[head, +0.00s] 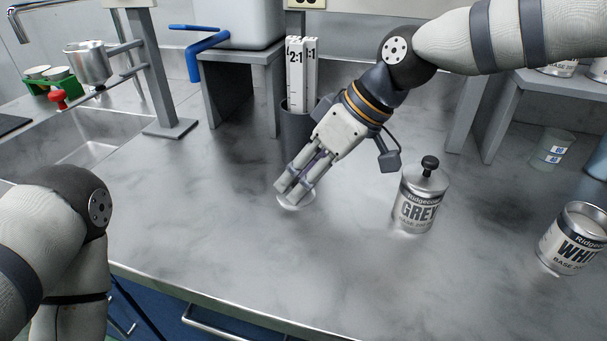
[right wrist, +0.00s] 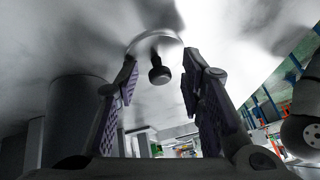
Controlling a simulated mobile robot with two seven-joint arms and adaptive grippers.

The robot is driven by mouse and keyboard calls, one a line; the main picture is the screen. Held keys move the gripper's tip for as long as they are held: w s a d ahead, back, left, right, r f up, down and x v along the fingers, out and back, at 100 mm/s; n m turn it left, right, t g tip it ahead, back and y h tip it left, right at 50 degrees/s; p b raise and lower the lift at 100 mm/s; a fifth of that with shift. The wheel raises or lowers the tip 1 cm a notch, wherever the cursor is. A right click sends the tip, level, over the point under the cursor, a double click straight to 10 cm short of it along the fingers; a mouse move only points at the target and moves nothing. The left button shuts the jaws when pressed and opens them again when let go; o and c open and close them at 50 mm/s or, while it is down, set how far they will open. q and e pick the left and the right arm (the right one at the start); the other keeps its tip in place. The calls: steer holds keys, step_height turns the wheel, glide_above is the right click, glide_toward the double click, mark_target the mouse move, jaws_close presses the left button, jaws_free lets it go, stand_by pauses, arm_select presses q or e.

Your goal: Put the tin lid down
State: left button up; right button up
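The tin lid (head: 296,201) is a pale round disc lying on the grey counter, mostly hidden by my right gripper in the head view. In the right wrist view the lid (right wrist: 148,41) shows with its black knob (right wrist: 159,73) pointing toward the camera. My right gripper (head: 292,190) is right above it, pointing down at a tilt. Its two fingers (right wrist: 159,80) stand apart on either side of the knob, with gaps on both sides. Of my left arm only links show at the left; its gripper is out of view.
A grey paint tin (head: 418,204) with a black-knobbed lid stands to the right. A white paint tin (head: 572,241), seemingly open, stands at far right. A dark pot (head: 296,132) with ratio sticks is behind my gripper. A sink (head: 88,137) is at left. The front counter is clear.

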steer(key=shift+d+r, duration=0.1)
steer(key=shift+r, duration=0.2)
steer(key=v, duration=1.1)
steer(key=shift+d+r+p, duration=0.25)
steer(key=shift+p, duration=0.1)
